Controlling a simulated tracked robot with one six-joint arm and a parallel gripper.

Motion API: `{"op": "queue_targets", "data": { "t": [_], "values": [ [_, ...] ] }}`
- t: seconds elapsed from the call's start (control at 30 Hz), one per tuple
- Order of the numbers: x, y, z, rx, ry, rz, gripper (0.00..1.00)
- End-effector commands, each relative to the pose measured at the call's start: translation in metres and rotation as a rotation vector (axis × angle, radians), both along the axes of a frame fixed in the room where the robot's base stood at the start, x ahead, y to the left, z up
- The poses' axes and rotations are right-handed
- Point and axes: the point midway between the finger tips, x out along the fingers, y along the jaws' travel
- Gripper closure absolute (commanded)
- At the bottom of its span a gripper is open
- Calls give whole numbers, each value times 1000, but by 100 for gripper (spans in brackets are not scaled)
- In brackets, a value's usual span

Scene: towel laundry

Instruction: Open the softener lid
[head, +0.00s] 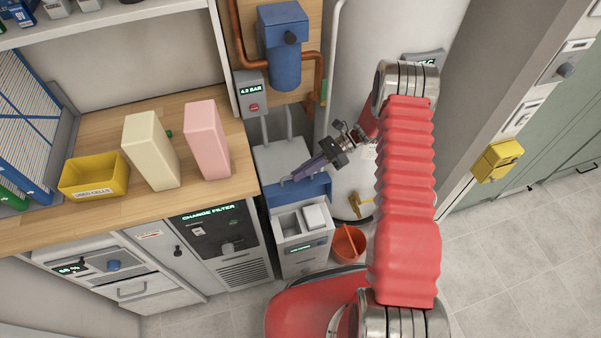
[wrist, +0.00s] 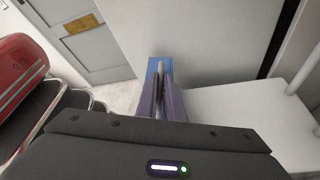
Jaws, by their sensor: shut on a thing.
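The softener (head: 303,246) is the pale grey cabinet with a blue upper part, standing in the middle of the head view. Its blue lid (head: 316,190) shows as a raised panel behind the open front top, where a grey compartment and a white block are visible. I cannot tell its exact angle. My gripper (head: 292,177) reaches it from the right, its purple fingers at the lid's upper edge. In the wrist view my gripper (wrist: 162,98) is shut on a thin pale piece, apparently the lid's handle (wrist: 162,78), with blue (wrist: 153,66) beyond it.
A wooden counter (head: 90,205) at left holds a yellow bin (head: 93,178), a cream block (head: 150,150) and a pink block (head: 207,140). An orange bucket (head: 348,243) stands right of the softener, before a white tank (head: 390,40). Tiled floor (head: 520,255) is clear at right.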

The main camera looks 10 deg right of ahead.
Motion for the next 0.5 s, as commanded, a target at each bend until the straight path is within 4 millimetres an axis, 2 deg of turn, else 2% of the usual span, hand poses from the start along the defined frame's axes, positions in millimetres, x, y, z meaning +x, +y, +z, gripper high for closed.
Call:
{"op": "queue_targets", "data": {
  "t": [0.23,0.27,0.5],
  "values": [
    [-1,-3,-4,-11,-1,-1,100],
    [-1,-3,-4,-11,-1,-1,90],
    [0,-1,-2,-8,-1,1,74]
  ]
}}
